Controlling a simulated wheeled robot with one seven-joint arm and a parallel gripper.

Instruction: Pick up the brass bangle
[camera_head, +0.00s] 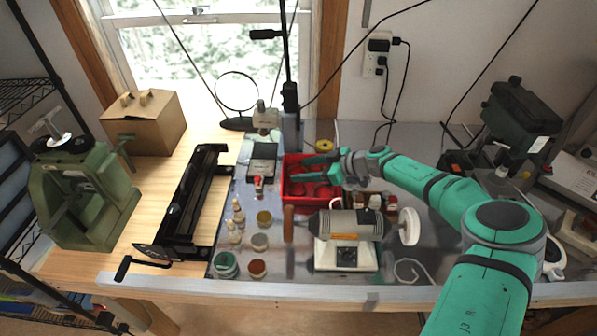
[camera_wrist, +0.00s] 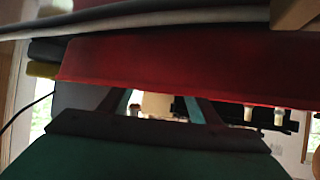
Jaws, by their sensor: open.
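I cannot make out the brass bangle for certain in either view. A small yellow round thing (camera_head: 324,145) stands just behind the red bin (camera_head: 296,197) in the head view; I cannot tell whether it is the bangle. My gripper (camera_head: 312,168) is open over the back part of the bin, its teal fingers pointing left, with nothing visible between them. In the wrist view the fingers of my gripper (camera_wrist: 160,103) are spread, and a red surface, apparently the bin (camera_wrist: 170,65), fills the upper middle. Most of the bin's inside is dark or hidden.
A bench grinder (camera_head: 345,225) stands right in front of the bin. Small bottles and jars (camera_head: 260,242) are on the left. A black stand pole (camera_head: 290,95) rises behind the bin.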

